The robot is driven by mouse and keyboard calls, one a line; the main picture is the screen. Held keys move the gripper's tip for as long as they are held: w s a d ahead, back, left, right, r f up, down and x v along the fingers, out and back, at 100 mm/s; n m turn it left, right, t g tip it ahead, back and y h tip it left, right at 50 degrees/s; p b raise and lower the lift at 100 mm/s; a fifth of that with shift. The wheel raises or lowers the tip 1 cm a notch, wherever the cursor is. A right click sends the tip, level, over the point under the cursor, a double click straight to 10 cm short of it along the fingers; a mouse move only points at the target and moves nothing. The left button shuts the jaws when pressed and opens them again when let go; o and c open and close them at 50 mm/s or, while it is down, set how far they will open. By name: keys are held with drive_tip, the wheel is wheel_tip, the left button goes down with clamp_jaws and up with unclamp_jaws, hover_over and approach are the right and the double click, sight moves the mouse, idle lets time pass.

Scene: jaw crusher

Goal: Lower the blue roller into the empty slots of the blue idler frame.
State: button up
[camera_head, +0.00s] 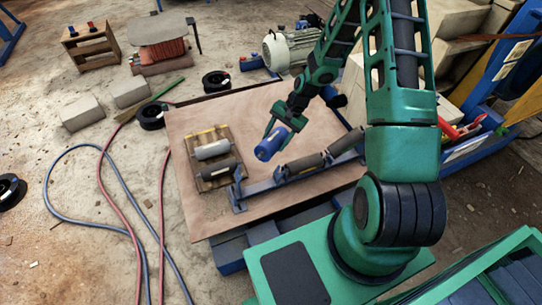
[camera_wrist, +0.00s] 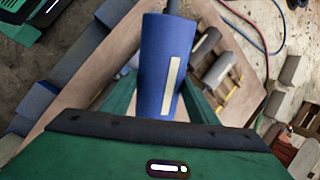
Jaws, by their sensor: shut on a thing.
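The blue roller (camera_head: 268,147) is in my gripper (camera_head: 281,131), tilted and raised above the board. In the wrist view the blue roller (camera_wrist: 155,70) has a pale strip along its side, and green fingers (camera_wrist: 160,100) show on both sides of it. The blue idler frame (camera_head: 262,187) lies below on the board. Dark rollers sit in its middle (camera_head: 305,165) and right (camera_head: 346,141) positions. Its left stretch holds no roller, and the held roller is above and slightly behind that stretch. The slots themselves are too small to make out.
A wooden pallet (camera_head: 225,132) left of the frame carries a light grey roller (camera_head: 212,149) and a dark roller (camera_head: 216,171). The wooden board (camera_head: 190,205) is otherwise mostly bare. An electric motor (camera_head: 290,50) stands behind; hoses (camera_head: 105,165) lie on the ground at left.

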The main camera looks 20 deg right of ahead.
drive_tip(key=f+m, duration=0.1)
drive_tip(key=m, duration=0.1)
drive_tip(key=s+f+m+t, duration=0.1)
drive_tip(key=f+m, duration=0.1)
drive_tip(key=a+f+m, duration=0.1)
drive_tip(key=f, duration=0.1)
drive_tip(key=shift+s+m+y, duration=0.3)
drive_tip(key=shift+m+y, duration=0.1)
drive_tip(key=shift+s+a+f+m+t, duration=0.1)
drive_tip(key=shift+s+f+m+t, duration=0.1)
drive_tip(key=shift+f+m+t, duration=0.7)
drive_tip(key=shift+a+r+g, duration=0.1)
drive_tip(key=shift+a+g, duration=0.05)
drive_tip(key=shift+g, duration=0.15)
drive_tip(key=shift+a+f, duration=0.45)
drive_tip(key=shift+f, duration=0.35)
drive_tip(key=shift+a+f, duration=0.4)
drive_tip(key=shift+f, duration=0.45)
drive_tip(key=shift+a+f, duration=0.45)
drive_tip(key=shift+f, duration=0.35)
drive_tip(key=shift+a+f, duration=0.5)
drive_tip(key=shift+f, duration=0.4)
drive_tip(key=shift+a+f, duration=0.5)
drive_tip(key=shift+f, duration=0.35)
drive_tip(key=o, duration=1.9)
drive_tip(key=shift+c, duration=0.2)
drive_tip(key=shift+s+d, duration=0.1)
drive_tip(key=v, duration=1)
drive_tip(key=shift+d+r, duration=0.15)
drive_tip(key=shift+r, duration=0.1)
